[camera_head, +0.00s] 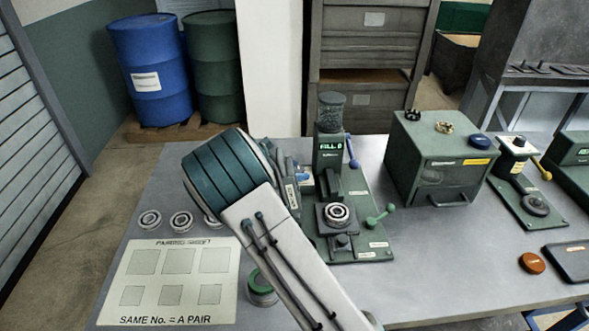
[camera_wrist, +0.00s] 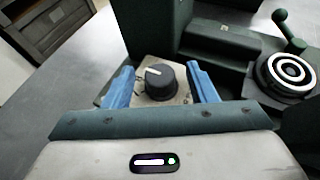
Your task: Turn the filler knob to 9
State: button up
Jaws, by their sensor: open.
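The filler (camera_head: 331,150) stands upright on a green base plate. Its display reads FILL with a digit too small to read surely. The filler knob (camera_wrist: 160,83) is dark and round with a pale pointer mark toward its upper left in the wrist view. It sits on a light plate with marks too small to read. My gripper (camera_wrist: 160,69) is open, its blue fingers on either side of the knob, with a gap visible on each side. In the head view my gripper (camera_head: 301,176) is at the filler's left side, and my arm hides the knob.
A ring bearing (camera_head: 337,212) sits in the filler's front holder, beside a green-handled lever (camera_head: 379,215). Several bearings and a pairing sheet (camera_head: 171,281) lie left. A green drawer box (camera_head: 440,160) stands right.

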jog(key=c, duration=1)
jog(key=shift+w+m+g+p, duration=0.1)
jog(key=shift+m+g+p, duration=0.2)
jog(key=shift+g, duration=0.1)
jog(key=m+g+h+p, duration=0.1)
jog(key=m+g, duration=0.1)
jog(key=g, duration=0.1)
jog(key=shift+w+m, duration=0.2)
jog(key=shift+m, duration=0.2)
jog(key=shift+w+m+g, duration=0.2)
jog(key=shift+m+g, duration=2)
jog(key=shift+g, duration=0.4)
jog(key=shift+g, duration=0.3)
jog(key=o, duration=1)
